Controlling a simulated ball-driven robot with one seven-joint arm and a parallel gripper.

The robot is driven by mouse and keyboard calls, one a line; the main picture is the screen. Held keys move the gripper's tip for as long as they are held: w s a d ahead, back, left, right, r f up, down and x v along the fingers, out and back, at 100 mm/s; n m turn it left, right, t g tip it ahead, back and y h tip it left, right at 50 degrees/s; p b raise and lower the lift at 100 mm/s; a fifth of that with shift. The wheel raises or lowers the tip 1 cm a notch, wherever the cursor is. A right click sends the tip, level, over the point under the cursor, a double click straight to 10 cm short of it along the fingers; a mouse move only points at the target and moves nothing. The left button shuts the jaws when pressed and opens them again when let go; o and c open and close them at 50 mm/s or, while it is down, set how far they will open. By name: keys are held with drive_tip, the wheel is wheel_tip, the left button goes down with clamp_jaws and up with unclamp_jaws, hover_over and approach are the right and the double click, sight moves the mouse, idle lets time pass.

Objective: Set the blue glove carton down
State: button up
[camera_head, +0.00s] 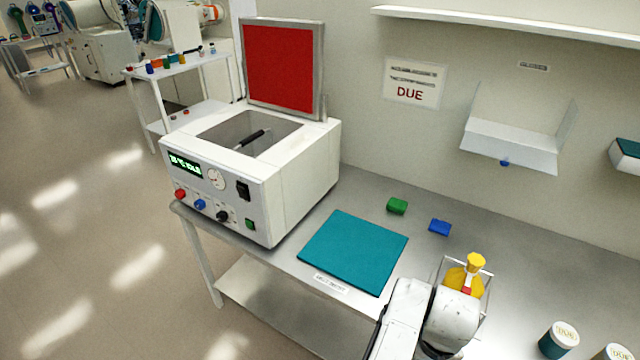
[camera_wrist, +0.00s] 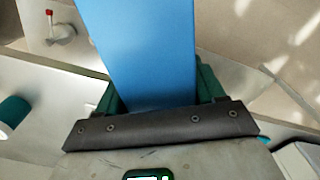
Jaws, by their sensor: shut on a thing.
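The blue glove carton (camera_wrist: 145,45) fills the upper middle of the wrist view as a tall plain blue face. My gripper (camera_wrist: 157,88) is shut on it, with a green finger showing at each side of it. Its far end runs out of the top of the frame. In the head view my arm reaches in at the lower right, and I cannot make out the carton or the fingers there. A teal mat (camera_head: 354,250) lies flat on the steel bench (camera_head: 345,192), left of my arm.
A white machine (camera_head: 300,165) with its red-lined lid raised stands left of the mat. A green block (camera_head: 397,206) and a blue block (camera_head: 440,227) lie behind it. A yellow flask (camera_head: 465,279) stands beside my arm. Lidded jars (camera_head: 558,341) stand at lower right.

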drive_tip(key=s+a+f, duration=0.1)
drive_tip(key=f+b, duration=0.1)
drive_tip(key=shift+s+a+f, duration=0.3)
drive_tip(key=shift+s+a, duration=0.05)
wheel_tip(320, 180, down, 8)
drive_tip(key=b, duration=0.9)
drive_tip(key=shift+d+f, duration=0.15)
drive_tip(key=shift+f, duration=0.1)
